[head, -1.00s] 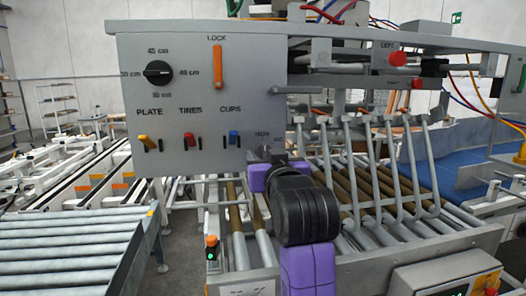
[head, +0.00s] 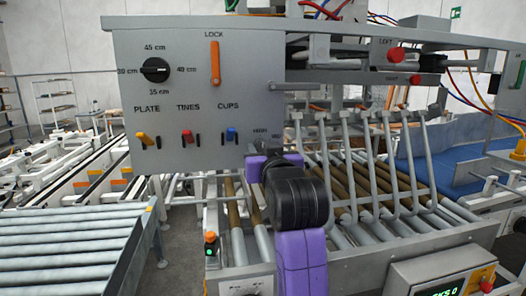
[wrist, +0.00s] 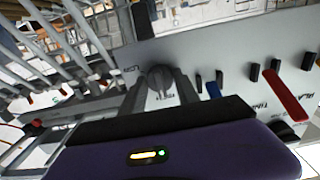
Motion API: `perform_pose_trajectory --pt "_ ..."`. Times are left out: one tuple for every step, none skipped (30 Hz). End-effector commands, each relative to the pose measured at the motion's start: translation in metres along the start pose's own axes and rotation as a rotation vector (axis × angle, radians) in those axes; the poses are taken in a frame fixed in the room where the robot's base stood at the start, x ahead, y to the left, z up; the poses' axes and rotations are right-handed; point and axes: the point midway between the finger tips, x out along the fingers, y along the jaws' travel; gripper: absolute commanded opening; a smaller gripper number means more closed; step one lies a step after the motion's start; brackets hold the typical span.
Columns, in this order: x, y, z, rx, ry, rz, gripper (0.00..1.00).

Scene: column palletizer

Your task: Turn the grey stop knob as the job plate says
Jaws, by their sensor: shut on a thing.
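The grey stop knob (wrist: 161,77) shows in the wrist view on the grey panel, between the two fingers of my gripper (wrist: 163,92). The fingers are shut on its sides. A label that looks like LOW is left of the knob and one that looks like HIGH is below it. In the head view my gripper (head: 266,148) is at the lower right of the panel (head: 185,95), where HIGH and MED are printed, and it hides the knob. I cannot make out which label the knob points to. I cannot pick out the job plate.
Grey bars (head: 375,165) and rollers lie right of my arm. A roller conveyor (head: 70,245) stands at the left.

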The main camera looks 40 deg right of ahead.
Motion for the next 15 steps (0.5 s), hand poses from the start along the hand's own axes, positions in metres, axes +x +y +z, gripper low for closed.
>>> perform_pose_trajectory --pt "-0.0001 0.0002 0.0002 0.006 0.000 0.000 0.00" --pt "-0.0001 0.0002 0.0003 0.011 0.000 0.001 0.00" --pt "-0.0002 0.0002 0.0003 0.020 0.000 0.000 0.00" --pt "-0.0002 0.0001 0.0003 0.028 0.000 0.000 0.00" --pt "-0.0002 0.0000 0.0004 0.038 0.000 0.000 0.00" --pt "-0.0002 -0.0002 0.0004 0.055 0.000 0.000 0.00" --pt "-0.0002 -0.0005 0.0004 0.069 0.001 -0.001 0.00" --pt "-0.0003 -0.0006 0.0004 0.085 0.001 -0.001 0.00" --pt "-0.0003 -0.0008 0.0005 0.109 0.001 -0.001 0.00" --pt "-0.0002 -0.0006 0.0006 0.129 0.001 -0.001 0.00" --pt "-0.0002 -0.0004 0.0008 0.150 0.001 0.000 0.00" --pt "-0.0002 -0.0002 0.0010 0.181 0.000 0.000 0.00" --pt "-0.0002 -0.0004 0.0012 0.206 0.000 -0.001 0.00" --pt "-0.0003 -0.0007 0.0013 0.231 0.000 -0.001 0.00" --pt "-0.0003 -0.0009 0.0015 0.267 0.000 -0.001 0.00"
